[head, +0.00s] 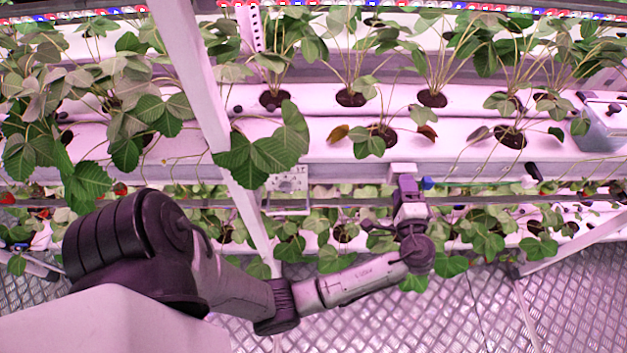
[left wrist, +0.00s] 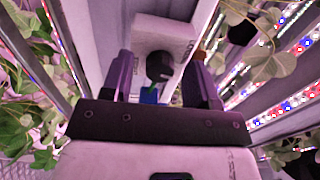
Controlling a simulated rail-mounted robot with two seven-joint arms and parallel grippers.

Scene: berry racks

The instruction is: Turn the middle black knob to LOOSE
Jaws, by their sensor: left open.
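A black round knob (left wrist: 160,67) sits on a pale panel (left wrist: 170,38) in the left wrist view. My left gripper (left wrist: 161,58) is open, with one dark finger on each side of the knob. Gaps show between the fingers and the knob; whether it is between the fingertips in depth, I cannot tell. The lettering by the knob is too small to read. In the head view my left gripper (head: 406,183) is at the front of the rack, by a small white box (head: 402,168). The black knob is hidden there. My right gripper is not in view.
A blue part (head: 427,183) is right beside my left gripper; blue also shows below the knob in the left wrist view (left wrist: 148,96). A dark fitting (head: 532,172) is farther right. Planted white gutters (head: 330,140) run behind, and a slanted white post (head: 195,75) crosses the left side.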

